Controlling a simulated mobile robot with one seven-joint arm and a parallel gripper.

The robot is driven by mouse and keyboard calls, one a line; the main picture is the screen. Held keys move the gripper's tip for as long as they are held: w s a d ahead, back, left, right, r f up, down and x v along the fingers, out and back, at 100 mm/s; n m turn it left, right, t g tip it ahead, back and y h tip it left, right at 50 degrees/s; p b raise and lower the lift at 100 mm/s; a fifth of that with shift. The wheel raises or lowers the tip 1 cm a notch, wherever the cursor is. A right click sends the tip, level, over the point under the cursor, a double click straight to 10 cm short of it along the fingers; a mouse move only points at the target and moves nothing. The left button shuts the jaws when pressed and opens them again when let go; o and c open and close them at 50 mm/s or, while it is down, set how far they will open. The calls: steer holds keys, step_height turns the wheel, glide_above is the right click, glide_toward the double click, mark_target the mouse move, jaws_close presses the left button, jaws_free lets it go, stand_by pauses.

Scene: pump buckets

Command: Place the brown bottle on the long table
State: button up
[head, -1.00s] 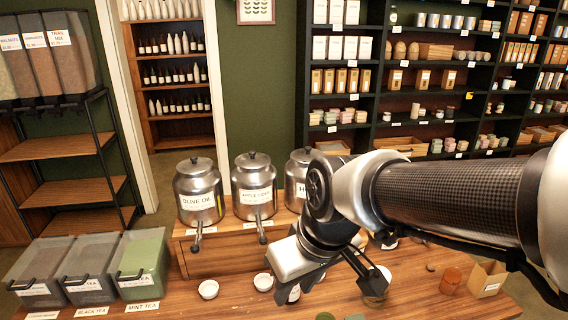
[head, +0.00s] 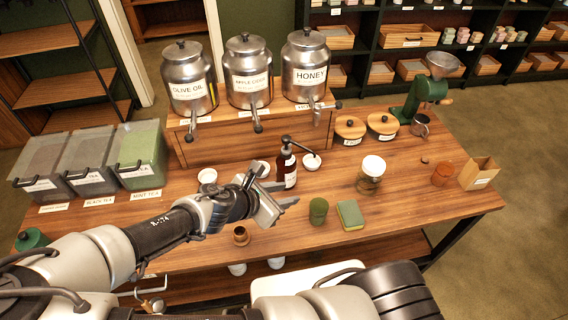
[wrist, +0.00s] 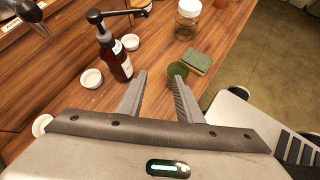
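The brown bottle (head: 288,170) has a black pump top and a white label. It stands upright on the wooden table (head: 330,260), in front of the metal dispensers. In the wrist view the brown bottle (wrist: 117,62) is ahead and left of my fingers, not between them. My gripper (head: 278,187) reaches in from the lower left, close to the bottle in the head view. The wrist view shows my gripper (wrist: 160,76) open, its two fingers apart and empty. I cannot tell the exact gap between finger and bottle.
White bowls (head: 311,162) flank the bottle. Metal dispensers (head: 249,75) rise behind. The table's right front is fairly clear.

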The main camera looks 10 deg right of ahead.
steer(key=w+a+r+n+t, duration=0.5)
steer(key=b, duration=0.3)
glide_toward(286, 148)
steer(key=x, duration=0.5)
steer(key=shift+w+d+r, duration=0.1)
steer(key=shift+d+r, duration=0.1)
steer(key=shift+r, duration=0.2)
steer(key=b+x, duration=0.1)
steer(key=x, duration=0.1)
steer(key=b+x, duration=0.1)
steer(key=x, duration=0.2)
steer(key=shift+w+a+f+b, duration=0.15)
steer(key=shift+f+b, duration=0.15)
steer(key=shift+b, duration=0.05)
jaws_close()
steer(key=shift+r, duration=0.1)
